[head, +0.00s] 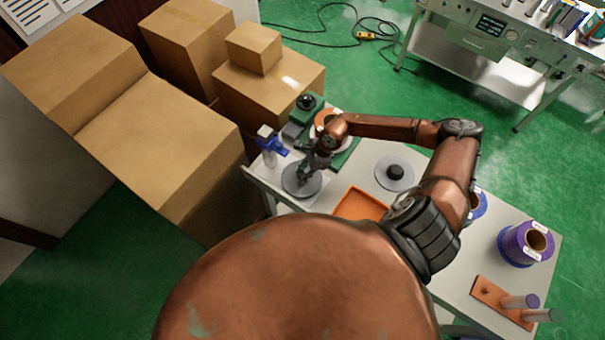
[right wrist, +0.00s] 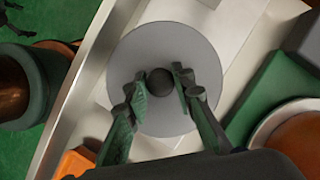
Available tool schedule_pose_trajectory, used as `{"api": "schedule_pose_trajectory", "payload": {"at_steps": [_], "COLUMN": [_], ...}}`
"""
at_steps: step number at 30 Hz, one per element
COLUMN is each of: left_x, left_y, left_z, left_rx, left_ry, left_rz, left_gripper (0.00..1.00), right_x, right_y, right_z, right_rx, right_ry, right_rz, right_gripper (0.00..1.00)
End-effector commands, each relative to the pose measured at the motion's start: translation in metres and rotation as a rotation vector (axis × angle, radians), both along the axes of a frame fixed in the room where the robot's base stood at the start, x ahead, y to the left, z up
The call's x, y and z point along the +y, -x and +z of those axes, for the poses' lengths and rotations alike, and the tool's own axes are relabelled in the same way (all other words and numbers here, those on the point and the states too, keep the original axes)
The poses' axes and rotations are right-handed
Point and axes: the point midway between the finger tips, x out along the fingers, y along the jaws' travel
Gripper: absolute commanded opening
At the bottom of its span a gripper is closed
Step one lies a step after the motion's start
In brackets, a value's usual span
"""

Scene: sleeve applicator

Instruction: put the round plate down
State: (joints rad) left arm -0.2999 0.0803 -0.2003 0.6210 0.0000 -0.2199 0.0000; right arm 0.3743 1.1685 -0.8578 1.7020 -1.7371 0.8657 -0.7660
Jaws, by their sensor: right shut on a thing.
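A grey round plate (head: 296,187) with a black knob is at the left end of the white table, under my right gripper (head: 307,177). In the right wrist view the plate (right wrist: 165,50) lies face-on. My right gripper (right wrist: 160,84) is shut on its black knob, one finger on each side. The plate is over a white surface; I cannot tell if it touches it. A second grey round plate (head: 388,184) with a black knob lies on the table further right. My left gripper is not in view.
A blue-topped spray bottle (head: 268,150) stands close behind the held plate. A green device (head: 309,107) is behind my gripper. An orange tray (head: 358,204) is to the right. A purple roll (head: 518,243) stands on the white table (head: 455,262). Cardboard boxes (head: 155,140) are left.

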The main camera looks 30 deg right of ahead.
Motion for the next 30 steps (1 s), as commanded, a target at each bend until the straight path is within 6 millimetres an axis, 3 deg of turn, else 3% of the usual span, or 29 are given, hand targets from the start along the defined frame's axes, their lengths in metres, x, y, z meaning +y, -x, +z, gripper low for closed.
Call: {"api": "schedule_pose_trajectory", "payload": {"at_steps": [11,12,18,30], "left_x": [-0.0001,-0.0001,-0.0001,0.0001], "left_y": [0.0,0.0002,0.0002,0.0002], "left_z": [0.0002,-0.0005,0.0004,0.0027], "left_rx": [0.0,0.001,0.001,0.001], "left_ry": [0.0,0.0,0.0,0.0], "left_rz": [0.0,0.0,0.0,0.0], "left_gripper": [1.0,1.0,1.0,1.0], "right_x": [0.0003,0.0001,0.0,-0.0009], "right_y": [-0.0003,0.0001,0.0,-0.0001], "right_z": [-0.01,-0.011,-0.01,-0.0056], "right_rx": [-0.001,0.0,0.0,-0.001], "right_ry": [-0.002,-0.001,-0.001,0.001], "right_rz": [0.0,0.0,0.0,0.001], "right_gripper": [0.0,0.23,0.37,0.4]}}
